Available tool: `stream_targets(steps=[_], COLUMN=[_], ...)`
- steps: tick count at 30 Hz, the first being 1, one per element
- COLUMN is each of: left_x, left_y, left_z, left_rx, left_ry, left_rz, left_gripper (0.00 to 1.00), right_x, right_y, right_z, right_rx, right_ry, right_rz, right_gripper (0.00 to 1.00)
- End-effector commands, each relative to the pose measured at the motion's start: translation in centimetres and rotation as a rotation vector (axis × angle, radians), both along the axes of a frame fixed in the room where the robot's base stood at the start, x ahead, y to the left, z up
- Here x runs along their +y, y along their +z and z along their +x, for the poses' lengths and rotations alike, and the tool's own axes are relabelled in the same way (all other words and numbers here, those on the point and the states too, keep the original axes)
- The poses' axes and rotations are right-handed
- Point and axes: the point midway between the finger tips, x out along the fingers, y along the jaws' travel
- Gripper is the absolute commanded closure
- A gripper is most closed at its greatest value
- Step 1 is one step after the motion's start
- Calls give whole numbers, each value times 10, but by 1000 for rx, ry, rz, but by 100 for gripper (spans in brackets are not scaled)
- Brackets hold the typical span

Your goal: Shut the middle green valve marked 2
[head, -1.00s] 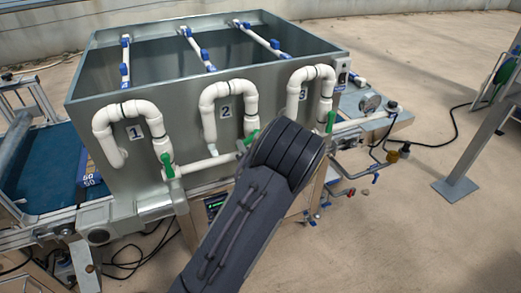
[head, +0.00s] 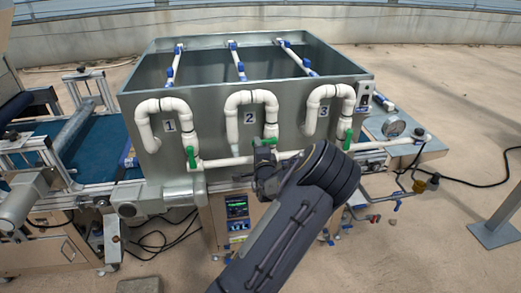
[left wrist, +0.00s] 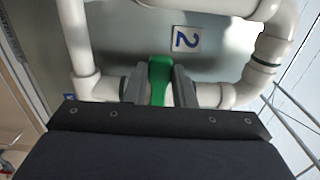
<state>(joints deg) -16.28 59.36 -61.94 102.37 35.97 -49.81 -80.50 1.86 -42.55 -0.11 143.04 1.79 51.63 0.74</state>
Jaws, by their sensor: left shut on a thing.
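The middle green valve (left wrist: 160,80) is on the white pipe under the plate marked 2 (head: 248,118); that plate also shows in the left wrist view (left wrist: 186,40). My left gripper (head: 265,150) is at this valve, and in the left wrist view its two fingers (left wrist: 160,88) are shut on the green handle, one on each side. In the head view the gripper mostly hides the handle. The green valve under plate 1 (head: 191,157) and the one under plate 3 (head: 347,139) have upright handles. My right gripper is in neither view.
The grey metal tank (head: 215,80) stands behind the valves, with white bent pipes on its front. A control box with a lit screen (head: 237,208) is below. A blue belt (head: 90,160) is on the left.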

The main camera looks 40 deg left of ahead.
Motion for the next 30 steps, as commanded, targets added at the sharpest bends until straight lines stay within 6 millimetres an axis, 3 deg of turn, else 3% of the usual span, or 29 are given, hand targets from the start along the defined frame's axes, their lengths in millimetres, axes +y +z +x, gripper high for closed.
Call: stream_targets(steps=[9, 10, 15, 24, 30], left_x=[-1, -1, -1, -2, -24], left_y=[0, 0, 0, 0, -2], left_z=[1, 1, 1, -1, -16], left_rx=[7, 7, 5, 3, 2], left_ry=[-4, -4, -3, -2, -4], left_rz=[7, 7, 5, 3, 2], left_gripper=[100, 76, 55, 55, 55], right_x=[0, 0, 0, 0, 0], right_y=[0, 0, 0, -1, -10], right_z=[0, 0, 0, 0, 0], right_rx=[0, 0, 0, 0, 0], right_ry=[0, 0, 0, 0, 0], right_rz=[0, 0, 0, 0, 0], right_gripper=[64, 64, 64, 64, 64])
